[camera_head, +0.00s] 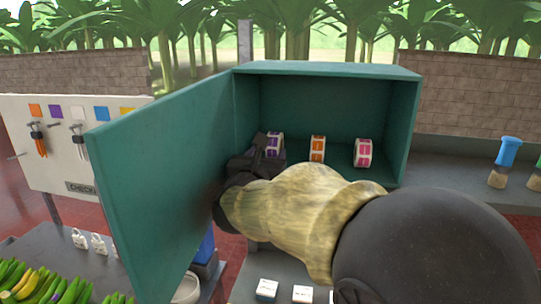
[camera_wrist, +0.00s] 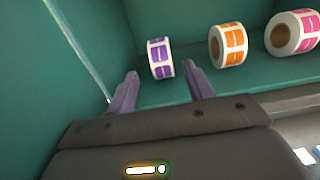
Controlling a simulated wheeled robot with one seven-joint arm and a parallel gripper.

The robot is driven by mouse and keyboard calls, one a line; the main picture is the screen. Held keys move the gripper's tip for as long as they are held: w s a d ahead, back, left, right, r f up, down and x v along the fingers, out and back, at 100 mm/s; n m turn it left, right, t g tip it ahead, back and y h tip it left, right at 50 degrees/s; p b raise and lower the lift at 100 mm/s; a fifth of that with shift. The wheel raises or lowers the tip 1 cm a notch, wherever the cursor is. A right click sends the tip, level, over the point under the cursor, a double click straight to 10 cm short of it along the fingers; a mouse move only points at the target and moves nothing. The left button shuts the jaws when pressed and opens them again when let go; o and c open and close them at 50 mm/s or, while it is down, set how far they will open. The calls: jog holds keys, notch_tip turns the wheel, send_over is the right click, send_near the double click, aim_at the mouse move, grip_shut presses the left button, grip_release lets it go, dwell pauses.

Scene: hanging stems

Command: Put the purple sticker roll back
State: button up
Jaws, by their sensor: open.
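The purple sticker roll (camera_wrist: 160,58) stands upright on the floor of the green cabinet (camera_head: 325,69), at the left end of a row of rolls. It also shows in the head view (camera_head: 275,146), partly hidden by my gripper. My gripper (camera_wrist: 160,92) is open, with one finger to each side of the purple roll's near side in the wrist view. The roll shows beyond and between the fingertips, and I see no finger touching it. In the head view my gripper (camera_head: 262,152) reaches into the cabinet's left part.
An orange roll (camera_head: 317,149) and a pink roll (camera_head: 363,153) stand to the right in the cabinet. The open cabinet door (camera_head: 165,180) stands close to the left of my arm. Blue-handled brushes (camera_head: 507,160) are on the right ledge. White boxes (camera_head: 267,290) lie below.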

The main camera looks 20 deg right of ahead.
jog(key=v, duration=0.3)
jog(key=shift+s, duration=0.1)
dwell(0.7)
